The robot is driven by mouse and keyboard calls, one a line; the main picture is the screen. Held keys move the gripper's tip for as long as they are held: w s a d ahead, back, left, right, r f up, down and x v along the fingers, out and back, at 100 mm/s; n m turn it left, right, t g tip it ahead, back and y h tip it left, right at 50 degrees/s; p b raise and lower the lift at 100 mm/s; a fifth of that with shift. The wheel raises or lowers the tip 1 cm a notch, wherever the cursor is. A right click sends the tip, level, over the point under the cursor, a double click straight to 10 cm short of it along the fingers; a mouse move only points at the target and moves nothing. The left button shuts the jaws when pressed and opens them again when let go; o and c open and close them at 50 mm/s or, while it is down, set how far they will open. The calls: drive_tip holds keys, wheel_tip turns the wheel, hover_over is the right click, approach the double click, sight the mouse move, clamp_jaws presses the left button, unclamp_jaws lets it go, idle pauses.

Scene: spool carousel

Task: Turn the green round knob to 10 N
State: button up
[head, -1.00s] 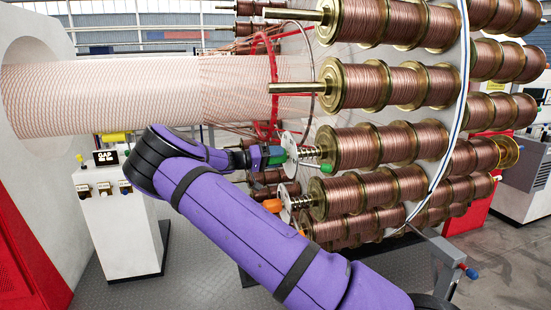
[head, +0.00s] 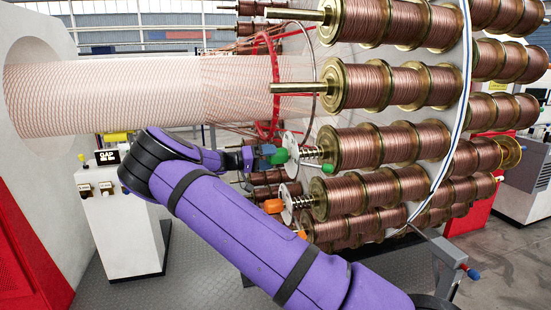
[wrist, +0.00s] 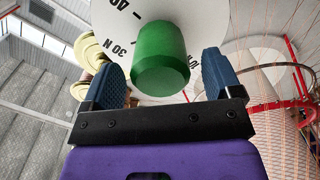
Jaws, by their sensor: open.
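The green round knob (wrist: 161,60) sits on a white dial in the wrist view, in front of and between my open fingers.
An orange knob (head: 273,206) on a second dial is below. Copper spools (head: 379,145) on brass flanges crowd the right side. The thread-covered cylinder (head: 110,92) lies behind my arm. A white "GAP" console (head: 120,235) stands at left on grey floor.

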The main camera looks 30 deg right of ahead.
drive_tip(key=v, duration=0.7)
drive_tip(key=shift+a, duration=0.35)
drive_tip(key=shift+w+r, duration=0.1)
drive_tip(key=shift+w, duration=0.05)
